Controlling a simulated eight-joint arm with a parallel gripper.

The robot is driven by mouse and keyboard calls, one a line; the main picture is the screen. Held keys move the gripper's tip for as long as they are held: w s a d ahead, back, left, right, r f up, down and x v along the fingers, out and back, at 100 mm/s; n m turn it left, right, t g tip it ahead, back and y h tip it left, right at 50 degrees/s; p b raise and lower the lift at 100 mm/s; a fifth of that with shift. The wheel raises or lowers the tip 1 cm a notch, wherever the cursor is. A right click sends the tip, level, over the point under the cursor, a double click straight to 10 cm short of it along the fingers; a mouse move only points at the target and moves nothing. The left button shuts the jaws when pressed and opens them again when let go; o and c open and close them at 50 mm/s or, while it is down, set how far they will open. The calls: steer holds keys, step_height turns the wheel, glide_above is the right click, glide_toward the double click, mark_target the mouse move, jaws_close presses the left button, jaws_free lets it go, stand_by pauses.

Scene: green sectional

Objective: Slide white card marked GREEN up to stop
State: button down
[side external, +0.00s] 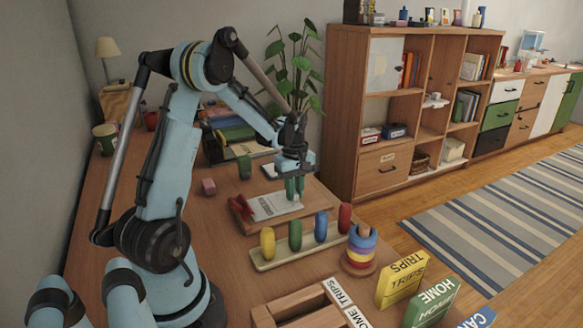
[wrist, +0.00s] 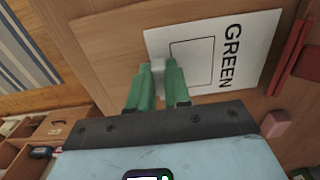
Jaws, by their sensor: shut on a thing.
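The white card marked GREEN (wrist: 235,50) lies flat on a wooden board (side external: 252,229), with an outlined box beside its lettering. It also shows in the side view (side external: 270,207). My gripper (wrist: 158,70) has its green fingers shut on a pale upright part at the card's end away from the word. In the side view my gripper (side external: 294,188) points down at the card's right end. A red stop (wrist: 291,46) stands across the board beyond the GREEN end; it also shows in the side view (side external: 242,207). The fingers hide most of the gripped part.
A rack of coloured pegs (side external: 300,245) and a ring stacker (side external: 359,250) stand in front of the board. A pink block (side external: 208,187) and a green block (side external: 244,167) lie behind it. Yellow and green labelled boxes (side external: 401,278) are at the front right.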

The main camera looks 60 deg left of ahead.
steer(key=shift+s, duration=0.15)
steer(key=shift+s, duration=0.8)
steer(key=c, duration=1)
jaws_free()
step_height(320, 180, up, 12)
steer(key=s+d+m+t, duration=0.1)
steer(key=d+m+t, duration=0.2)
steer(key=d+m, duration=0.6)
steer(key=s+d+m+t, duration=0.2)
steer(key=d+m+t, duration=0.2)
steer(key=d+m, duration=0.5)
steer(key=d, duration=0.6)
steer(key=shift+s+d, duration=0.2)
steer(key=shift+s, duration=0.1)
